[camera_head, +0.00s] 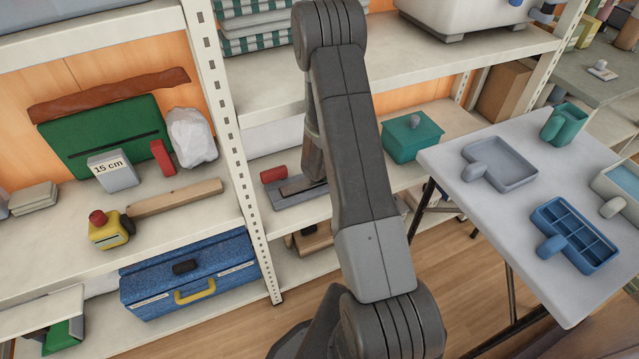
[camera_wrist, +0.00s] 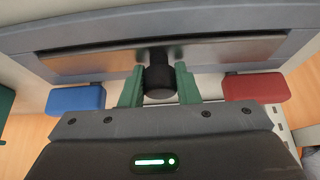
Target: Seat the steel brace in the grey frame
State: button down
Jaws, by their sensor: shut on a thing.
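The steel brace (camera_wrist: 100,62) is a long flat metal bar with a black knob (camera_wrist: 160,80) at its middle. My gripper (camera_wrist: 159,88), with green fingers, is shut on the knob. The brace lies along the opening of the grey frame (camera_wrist: 230,28), inside its outline in the wrist view; I cannot tell how deep it sits. A blue block (camera_wrist: 75,99) and a red block (camera_wrist: 254,87) are at the frame's two ends. In the head view the grey frame (camera_head: 290,201) is on the middle shelf, partly hidden by my arm, which also hides my fingers.
A shelf upright (camera_head: 240,150) stands left of the frame. A teal box (camera_head: 412,138) sits to its right on the same shelf. The left bay holds a yellow tape measure (camera_head: 108,232), a wooden bar (camera_head: 175,198) and a blue toolbox (camera_head: 190,275). A table (camera_head: 500,210) with trays stands at right.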

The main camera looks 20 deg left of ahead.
jog(key=shift+f, duration=0.3)
dwell(0.4)
jog(key=c, duration=1)
grip_release()
jog(key=p+v, duration=0.3)
jog(key=v, duration=1)
jog(key=shift+s+d+r, duration=0.15)
jog(key=shift+r, duration=0.2)
jog(key=shift+f, duration=0.15)
